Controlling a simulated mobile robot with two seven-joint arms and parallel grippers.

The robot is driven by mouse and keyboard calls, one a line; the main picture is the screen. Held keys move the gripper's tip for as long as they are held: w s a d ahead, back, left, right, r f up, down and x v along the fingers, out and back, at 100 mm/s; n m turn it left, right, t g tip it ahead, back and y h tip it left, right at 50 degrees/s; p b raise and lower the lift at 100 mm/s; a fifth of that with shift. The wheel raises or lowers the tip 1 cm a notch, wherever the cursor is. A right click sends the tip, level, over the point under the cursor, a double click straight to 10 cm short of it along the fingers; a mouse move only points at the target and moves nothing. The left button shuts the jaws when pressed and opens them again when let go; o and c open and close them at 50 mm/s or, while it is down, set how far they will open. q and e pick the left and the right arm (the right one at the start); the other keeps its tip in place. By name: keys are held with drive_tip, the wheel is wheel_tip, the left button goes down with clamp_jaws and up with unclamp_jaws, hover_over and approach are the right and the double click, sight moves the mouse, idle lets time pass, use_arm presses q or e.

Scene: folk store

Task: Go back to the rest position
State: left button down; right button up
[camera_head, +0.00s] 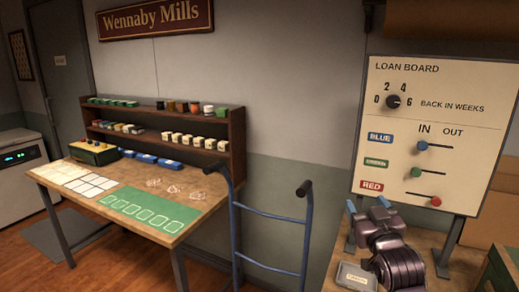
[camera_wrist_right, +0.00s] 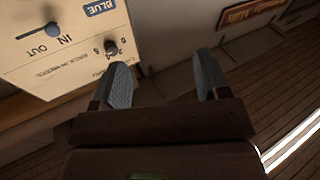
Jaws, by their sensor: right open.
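My right gripper (camera_head: 367,204) is in front of the lower left of the loan board, its two blue-grey fingertips apart. In the right wrist view the gripper (camera_wrist_right: 165,85) is open with nothing between its fingers. The cream loan board (camera_head: 478,110) stands upright at right. It has a black dial (camera_head: 393,101) and blue (camera_head: 422,145), green (camera_head: 415,172) and red (camera_head: 436,201) slider knobs. The wrist view shows part of the board (camera_wrist_right: 75,70), upside down, with the dial (camera_wrist_right: 111,47) beyond one finger. My left gripper is not in view.
A small labelled box (camera_head: 355,278) lies below my right arm on the board's table. A blue hand truck (camera_head: 270,213) stands left of it. A workbench (camera_head: 158,236) with mats and a shelf (camera_head: 238,145) of small goods is at left. Cardboard boxes (camera_head: 492,246) stand at right.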

drive_tip(key=s+f+g, duration=0.2)
drive_tip(key=s+f, duration=0.4)
drive_tip(key=f, duration=0.5)
drive_tip(key=s+f+g, duration=0.2)
drive_tip(key=s+f, duration=0.4)
drive_tip(key=f, duration=0.4)
drive_tip(key=s+d+f+m+g, duration=0.1)
drive_tip(key=s+d+f+g, duration=0.2)
drive_tip(key=s+f, duration=1.1)
drive_tip(key=s+g, duration=0.1)
drive_tip(key=s, duration=0.2)
drive_tip(key=shift+s+f+h, duration=0.2)
drive_tip(key=shift+s+h, duration=0.1)
drive_tip(key=shift+s, duration=0.1)
